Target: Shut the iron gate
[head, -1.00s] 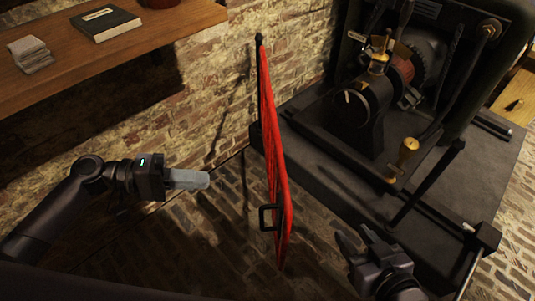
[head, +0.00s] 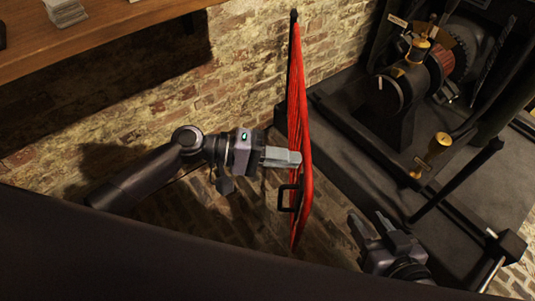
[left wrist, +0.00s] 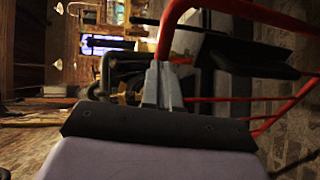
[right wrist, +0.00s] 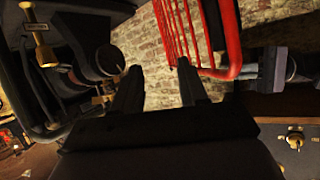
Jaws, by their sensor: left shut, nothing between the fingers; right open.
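The iron gate (head: 303,130) is a red barred panel, seen almost edge-on in the head view, standing out from the brick wall. A dark handle (head: 283,198) sits low on its left side. My left gripper (head: 299,158) is shut and empty, its tip at the gate's left face above the handle; I cannot tell whether it touches. In the left wrist view the red frame (left wrist: 240,8) passes close by the fingertips (left wrist: 164,68). My right gripper (head: 372,222) is open and empty, to the right of the gate. The right wrist view shows the gate bars (right wrist: 195,32) beyond its fingers.
A dark machine (head: 400,100) on a dark plinth (head: 450,195) stands right of the gate, with a brass-topped post (head: 437,148) and rails. A wooden shelf (head: 120,25) runs along the brick wall (head: 245,50) at upper left. Brick floor lies below the gate.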

